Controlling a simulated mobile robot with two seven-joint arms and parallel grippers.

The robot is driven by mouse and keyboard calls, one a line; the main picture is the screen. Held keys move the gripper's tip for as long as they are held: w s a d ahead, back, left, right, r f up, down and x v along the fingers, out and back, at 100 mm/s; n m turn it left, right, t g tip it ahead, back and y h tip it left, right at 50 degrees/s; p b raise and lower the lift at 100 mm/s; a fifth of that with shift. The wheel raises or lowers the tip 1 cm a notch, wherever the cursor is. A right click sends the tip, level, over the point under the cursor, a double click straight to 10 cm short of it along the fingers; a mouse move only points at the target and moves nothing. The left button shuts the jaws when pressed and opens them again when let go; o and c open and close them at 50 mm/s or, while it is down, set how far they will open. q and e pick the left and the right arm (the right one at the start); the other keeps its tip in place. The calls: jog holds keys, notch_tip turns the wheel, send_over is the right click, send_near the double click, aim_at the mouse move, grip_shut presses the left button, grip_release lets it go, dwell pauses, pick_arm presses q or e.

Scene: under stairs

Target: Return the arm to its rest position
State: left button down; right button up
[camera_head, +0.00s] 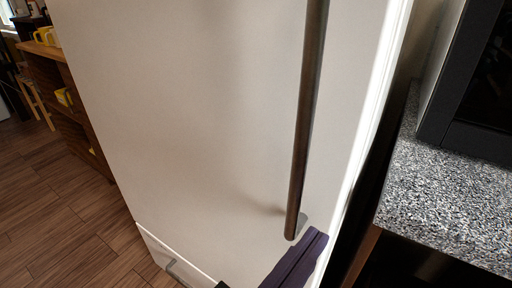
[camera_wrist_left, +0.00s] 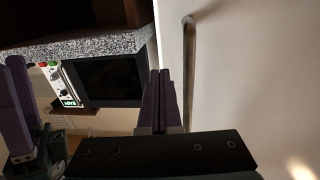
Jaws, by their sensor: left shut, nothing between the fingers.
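My left gripper (camera_head: 297,260) shows at the bottom of the head view, just below the lower end of a vertical bar handle. Its dark purple fingers are together and empty. The left wrist view also shows these closed fingers (camera_wrist_left: 162,100), beside the handle and apart from it in the picture. The wrist picture appears upside down. Two more purple fingers, apparently of my right gripper (camera_wrist_left: 22,100), stand at its left edge; their gap is unclear. The right gripper does not show in the head view.
A tall white door (camera_head: 200,110) with the dark bar handle (camera_head: 308,120) fills the middle. A speckled counter (camera_head: 440,205) with a black appliance (camera_head: 480,90) is close on the right. A wooden shelf unit (camera_head: 62,90) stands at the far left, with open wooden floor (camera_head: 60,220) before it.

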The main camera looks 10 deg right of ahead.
pick_arm(q)
jog(key=p+v, duration=0.1)
jog(key=v, duration=0.7)
jog(key=w+a+r+n+g+y+p, duration=0.1)
jog(key=w+a+r+n+y+p, duration=0.1)
jog(key=a+r+n+y+p, duration=0.25)
jog(key=w+a+r+n+y+p, duration=0.1)
jog(key=w+a+y+p, duration=0.2)
jog(key=a+y, duration=0.3)
jog(key=s+a+r+n+g+y+p, duration=0.25)
jog(key=s+a+r+g+p, duration=0.4)
jog(key=s+a, duration=0.35)
notch_tip(320, 180, up, 39)
jog(key=s+g+p, duration=0.1)
jog(key=p, duration=3.6)
jog(key=shift+s+f+m, duration=0.15)
jog(key=shift+s+m, duration=0.15)
jog(key=shift+s, duration=0.1)
pick_arm(e)
notch_tip(320, 180, up, 53)
jog(key=shift+w, duration=0.3)
